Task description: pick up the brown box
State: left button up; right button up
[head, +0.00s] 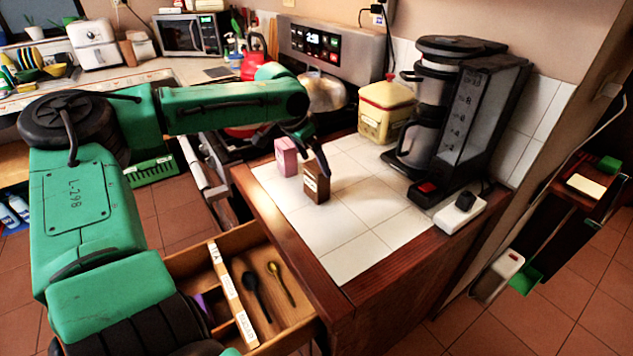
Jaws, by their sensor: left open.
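The brown box (316,184) is small and stands upright on the white tiled counter (372,203), near its left edge. A pink box (286,157) of similar size stands just behind and to the left of it. My left arm reaches in from the left over the open drawer. My left gripper (308,156) is open and points down at the boxes, with a dark finger by the top of the brown box. I cannot tell whether it touches the box. My right gripper is not in view.
A black coffee maker (460,120) and a yellow canister (386,110) stand behind on the counter. A kettle (322,92) sits on the stove to the left. An open drawer (280,262) with spoons juts out below the counter. The counter's front tiles are clear.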

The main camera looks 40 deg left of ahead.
pick_arm(q)
jog(key=x, duration=0.5)
jog(key=shift+f, duration=0.35)
jog(key=shift+w+f, duration=0.2)
jog(key=shift+f, duration=0.15)
jog(key=shift+r, duration=0.1)
jog(key=c, duration=1.2)
